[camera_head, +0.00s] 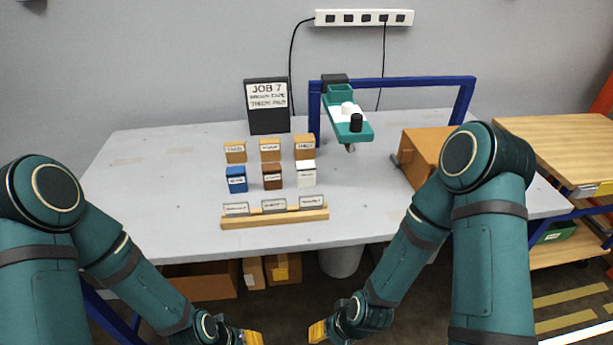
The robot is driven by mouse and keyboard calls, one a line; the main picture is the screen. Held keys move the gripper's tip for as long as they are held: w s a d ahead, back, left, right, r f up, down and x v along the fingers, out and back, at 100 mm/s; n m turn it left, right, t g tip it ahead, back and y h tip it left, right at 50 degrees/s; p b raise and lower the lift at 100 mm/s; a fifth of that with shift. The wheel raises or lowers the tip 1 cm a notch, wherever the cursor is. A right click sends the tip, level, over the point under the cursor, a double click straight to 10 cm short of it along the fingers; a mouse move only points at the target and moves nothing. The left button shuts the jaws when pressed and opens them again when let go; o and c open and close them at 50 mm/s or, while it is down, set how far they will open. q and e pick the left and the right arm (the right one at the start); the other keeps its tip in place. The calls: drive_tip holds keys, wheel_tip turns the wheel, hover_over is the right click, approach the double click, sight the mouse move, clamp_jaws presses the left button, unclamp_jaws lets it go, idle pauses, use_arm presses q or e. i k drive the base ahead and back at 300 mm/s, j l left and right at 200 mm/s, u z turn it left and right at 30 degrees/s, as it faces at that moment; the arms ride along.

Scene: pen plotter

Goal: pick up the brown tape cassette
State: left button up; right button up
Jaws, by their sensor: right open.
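The brown tape cassette (272,183) stands on the light grey table (140,190), in the middle of the front row of small labelled boxes. A blue cassette (236,185) is on its left and a white one (306,180) on its right, both close beside it. My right gripper (318,332) is low at the bottom of the view, in front of the table and well apart from the cassette. It is open and holds nothing that I can see. My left gripper (252,338) is at the bottom edge, partly cut off, so its jaws cannot be judged.
Three tan boxes (270,150) stand behind the cassettes. A wooden rack with clear labelled holders (275,218) lies in front. A teal plotter carriage (345,118) hangs from a blue frame (415,83). A cardboard box (425,150) is at right. The left tabletop is clear.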

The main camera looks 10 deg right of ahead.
sight(271, 172)
drive_tip(key=z, duration=0.65)
drive_tip(key=j+z, duration=0.2)
drive_tip(key=z, duration=0.2)
drive_tip(key=j+z, duration=0.2)
drive_tip(key=z, duration=0.25)
drive_tip(key=j+z, duration=0.25)
drive_tip(key=z, duration=0.15)
drive_tip(key=j+z, duration=0.2)
drive_tip(key=k+j+z, duration=0.15)
drive_tip(key=j, duration=0.25)
drive_tip(key=k+j+z, duration=0.2)
drive_tip(key=i+j, duration=0.1)
